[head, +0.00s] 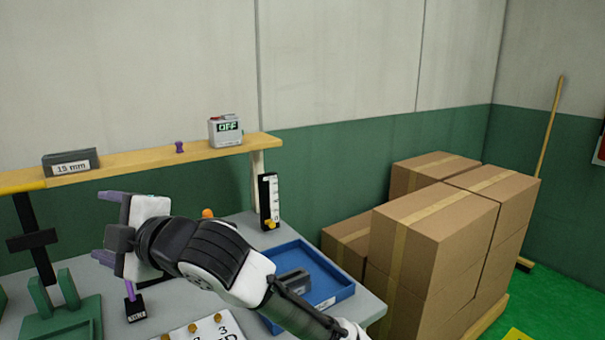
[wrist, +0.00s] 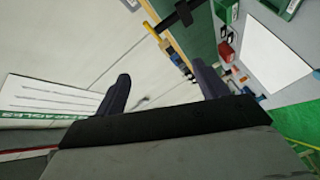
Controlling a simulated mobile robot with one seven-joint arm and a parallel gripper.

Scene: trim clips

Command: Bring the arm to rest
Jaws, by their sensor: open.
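My gripper (head: 103,227) is raised above the left part of the grey workbench in the head view, turned to the left. In the wrist view, the two dark fingers of my gripper (wrist: 166,92) stand wide apart with nothing between them. My arm (head: 210,250) reaches in from the lower right over the bench and hides part of it. The wrist view looks past the fingers at the pale wall, tilted.
A blue tray (head: 338,291) holding a dark grey block stands on the bench (head: 372,307). Green fixture (head: 62,318) stands lower left. A shelf (head: 120,174) runs behind, carrying an OFF box (head: 225,131). Stacked cartons (head: 430,240) fill the right.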

